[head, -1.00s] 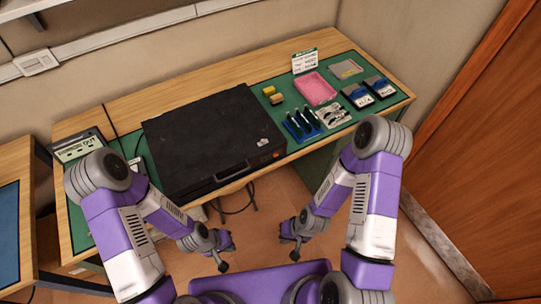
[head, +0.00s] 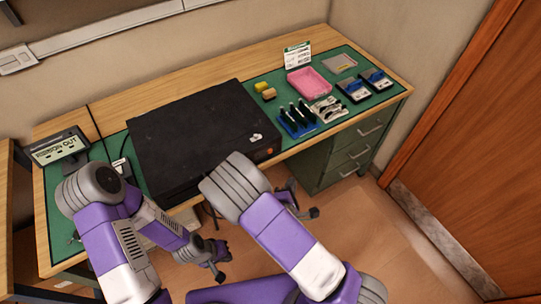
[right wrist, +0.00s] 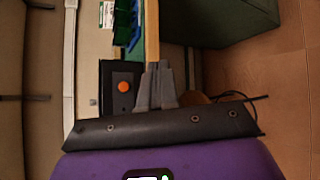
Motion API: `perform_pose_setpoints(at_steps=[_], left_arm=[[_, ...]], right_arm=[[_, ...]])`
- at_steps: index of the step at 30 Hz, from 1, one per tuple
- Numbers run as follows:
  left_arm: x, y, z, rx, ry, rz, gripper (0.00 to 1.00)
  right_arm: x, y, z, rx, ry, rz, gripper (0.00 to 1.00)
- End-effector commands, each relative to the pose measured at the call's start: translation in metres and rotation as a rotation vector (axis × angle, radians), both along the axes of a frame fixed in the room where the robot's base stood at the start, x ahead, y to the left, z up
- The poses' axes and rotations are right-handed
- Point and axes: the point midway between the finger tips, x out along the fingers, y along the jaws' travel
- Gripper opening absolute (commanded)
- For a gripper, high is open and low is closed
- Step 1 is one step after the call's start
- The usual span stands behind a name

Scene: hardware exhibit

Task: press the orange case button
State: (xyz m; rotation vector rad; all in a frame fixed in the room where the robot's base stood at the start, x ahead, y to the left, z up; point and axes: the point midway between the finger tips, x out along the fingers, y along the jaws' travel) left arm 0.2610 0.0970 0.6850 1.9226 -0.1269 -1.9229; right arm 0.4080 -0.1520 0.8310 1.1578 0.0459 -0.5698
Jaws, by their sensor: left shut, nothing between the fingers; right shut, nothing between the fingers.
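The black case (head: 185,130) lies closed on the green mat of the workbench. Its small round orange button (head: 269,150) is at the right end of the front side. In the right wrist view the orange button (right wrist: 124,87) shows clearly on the dark case face (right wrist: 113,76), left of the fingertips. My right gripper (head: 312,212) is shut and empty, below and to the right of the button, in front of the bench; its fingers also show in the right wrist view (right wrist: 158,68). My left gripper (head: 220,272) is shut and empty, low in front of the bench.
A sign display (head: 58,146) stands at the left. Green drawers (head: 350,155) are under the bench's right end. Floor in front is free.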

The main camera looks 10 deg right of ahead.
Motion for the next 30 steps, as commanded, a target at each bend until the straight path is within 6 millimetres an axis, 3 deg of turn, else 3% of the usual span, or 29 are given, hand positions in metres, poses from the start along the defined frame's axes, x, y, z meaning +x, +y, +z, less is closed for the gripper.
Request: perform_pose_setpoints(at_steps=[6,17,30], left_arm=[[0.0,0.0,-0.004,0.0,0.0,0.0,0.0],[0.0,0.0,-0.003,0.0,0.0,0.0,0.0],[0.0,0.0,-0.007,0.0,0.0,0.0,0.0]], right_arm=[[0.005,0.004,0.02,-0.135,-0.052,0.04,0.0],[0.008,0.005,0.019,-0.132,-0.049,0.04,0.0],[0.059,0.024,0.019,-0.128,-0.052,0.038,0.0]])
